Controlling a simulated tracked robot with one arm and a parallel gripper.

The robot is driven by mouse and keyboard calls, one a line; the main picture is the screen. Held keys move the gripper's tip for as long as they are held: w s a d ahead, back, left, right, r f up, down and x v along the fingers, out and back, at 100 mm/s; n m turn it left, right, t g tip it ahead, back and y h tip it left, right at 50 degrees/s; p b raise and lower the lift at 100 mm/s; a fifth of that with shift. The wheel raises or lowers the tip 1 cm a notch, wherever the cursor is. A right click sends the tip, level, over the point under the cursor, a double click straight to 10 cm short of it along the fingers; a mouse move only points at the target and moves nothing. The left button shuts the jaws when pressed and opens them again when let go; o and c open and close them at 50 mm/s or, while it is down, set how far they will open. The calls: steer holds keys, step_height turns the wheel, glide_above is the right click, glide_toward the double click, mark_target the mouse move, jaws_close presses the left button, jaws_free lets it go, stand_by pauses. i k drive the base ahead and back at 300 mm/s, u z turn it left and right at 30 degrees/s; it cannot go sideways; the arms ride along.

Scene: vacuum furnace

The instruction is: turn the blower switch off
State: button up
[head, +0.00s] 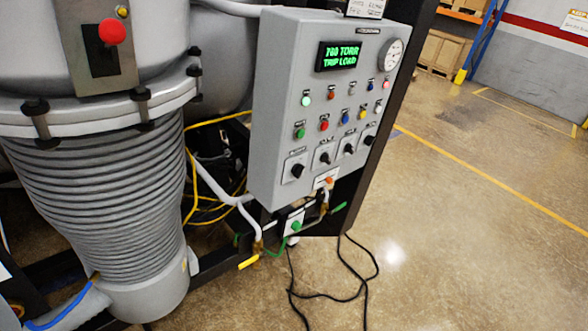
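The grey control panel (265,110) stands in the middle of the head view, tilted in the picture. Along its lower part is a row of several black rotary switches, from the leftmost switch (298,171) to the rightmost switch (369,140). Their labels are too small to read, so I cannot tell which one is the blower switch or how each is set. Above them are a row of coloured buttons (324,125) and a row of small lamps (306,101), one glowing pale green. My gripper is not in view.
A round gauge (391,54) sits at the panel's top right. A grey vessel with ribbed bellows (105,200) stands at the left, bearing a red knob (112,31). Pipes with a yellow valve handle (248,262) and black cables (335,292) lie below. The floor at the right is clear.

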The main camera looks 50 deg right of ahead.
mark_target(298, 169)
steer(key=u, duration=1.95)
steer(key=k, duration=1.15)
steer(key=z, duration=2)
steer(key=i, duration=0.75)
steer(key=z, duration=0.1)
